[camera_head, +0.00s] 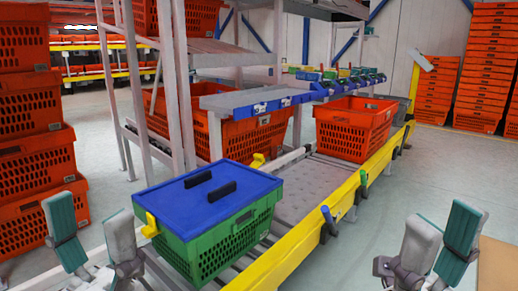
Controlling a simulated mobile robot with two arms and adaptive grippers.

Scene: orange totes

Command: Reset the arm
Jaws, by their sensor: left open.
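My right gripper (446,215) is low at the right, over the floor to the right of the conveyor. Its fingers are also spread and empty. The green crate (232,248) with a blue lid (205,205) sits on the near part of the conveyor, apart from both grippers. Most of both arms is outside the picture.
The conveyor has a yellow side rail (300,254). An orange tote (352,133) stands farther along it. Stacked orange totes (30,110) rise at the left, with more stacks (487,70) at the back right. A metal rack stands behind the crate.

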